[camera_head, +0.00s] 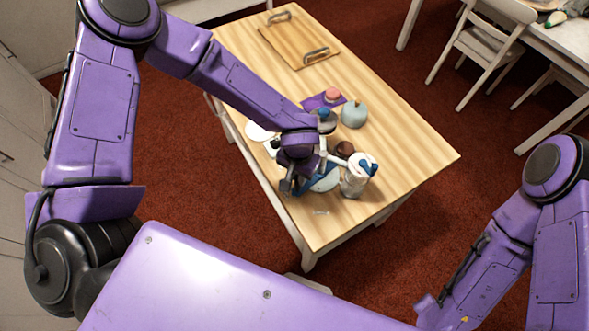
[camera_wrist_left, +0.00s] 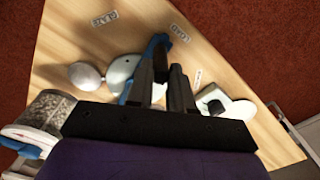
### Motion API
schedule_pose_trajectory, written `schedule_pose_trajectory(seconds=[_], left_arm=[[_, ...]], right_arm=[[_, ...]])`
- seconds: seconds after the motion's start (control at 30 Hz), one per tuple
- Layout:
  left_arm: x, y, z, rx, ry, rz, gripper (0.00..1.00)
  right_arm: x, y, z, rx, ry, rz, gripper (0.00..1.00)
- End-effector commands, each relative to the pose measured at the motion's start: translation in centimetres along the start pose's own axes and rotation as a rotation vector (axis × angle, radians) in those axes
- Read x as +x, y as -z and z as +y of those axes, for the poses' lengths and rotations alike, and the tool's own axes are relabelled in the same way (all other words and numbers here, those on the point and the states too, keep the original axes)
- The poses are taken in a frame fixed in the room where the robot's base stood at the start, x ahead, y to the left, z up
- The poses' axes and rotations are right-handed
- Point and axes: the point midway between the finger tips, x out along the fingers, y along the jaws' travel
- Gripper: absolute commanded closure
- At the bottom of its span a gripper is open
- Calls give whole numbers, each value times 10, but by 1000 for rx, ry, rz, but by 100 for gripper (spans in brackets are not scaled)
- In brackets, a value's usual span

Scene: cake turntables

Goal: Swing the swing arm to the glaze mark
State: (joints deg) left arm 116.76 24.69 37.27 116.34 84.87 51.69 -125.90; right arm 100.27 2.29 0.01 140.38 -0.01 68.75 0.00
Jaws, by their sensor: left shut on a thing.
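My left gripper (camera_head: 288,186) is low over the front part of the wooden table. In the left wrist view, its two dark fingers (camera_wrist_left: 163,72) are shut on a blue upright piece (camera_wrist_left: 156,46), which looks like part of the swing arm. A pale blue round plate (camera_wrist_left: 122,70) lies beside and below it, and partly shows in the head view (camera_head: 326,183). Small white labels with dark lettering (camera_wrist_left: 103,19), (camera_wrist_left: 179,33) and (camera_wrist_left: 198,77) lie on the table around the plate. I cannot tell which is the glaze mark. My right gripper is out of view.
A patterned canister (camera_head: 353,183) with a blue top stands right of the plate. A pale blue rounded pot (camera_head: 354,114), a purple mat (camera_head: 315,102) and a wooden tray (camera_head: 292,42) are farther back. The table's right side (camera_head: 420,150) is clear.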

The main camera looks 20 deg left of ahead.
Motion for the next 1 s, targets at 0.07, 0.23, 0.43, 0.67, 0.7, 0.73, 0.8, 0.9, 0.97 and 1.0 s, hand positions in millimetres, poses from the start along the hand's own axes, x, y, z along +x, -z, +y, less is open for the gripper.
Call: schedule_pose_trajectory(seconds=[0.07, 0.23, 0.43, 0.67, 0.7, 0.73, 0.8, 0.9, 0.97, 1.0], left_arm=[[-2, -1, 8, 4, -3, 4, 98], [-2, -3, 13, 0, -3, 5, 98], [-2, -3, 13, 0, -3, 5, 98], [-3, -3, 27, 1, -3, 6, 98], [-2, -3, 30, 1, -2, 6, 98], [-2, -3, 32, 2, -2, 6, 98], [-3, -3, 38, 1, -3, 6, 98], [-3, -3, 42, 0, -3, 6, 98], [-3, -3, 42, -1, -3, 6, 98], [-2, -3, 42, -1, -3, 6, 98]], right_arm=[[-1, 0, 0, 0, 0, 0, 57], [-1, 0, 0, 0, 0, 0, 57], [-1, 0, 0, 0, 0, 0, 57], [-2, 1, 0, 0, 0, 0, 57], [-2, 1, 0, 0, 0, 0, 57], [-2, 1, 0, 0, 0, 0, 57], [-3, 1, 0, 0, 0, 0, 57], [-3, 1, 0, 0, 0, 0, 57], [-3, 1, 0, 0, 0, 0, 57], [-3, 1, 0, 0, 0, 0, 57]])
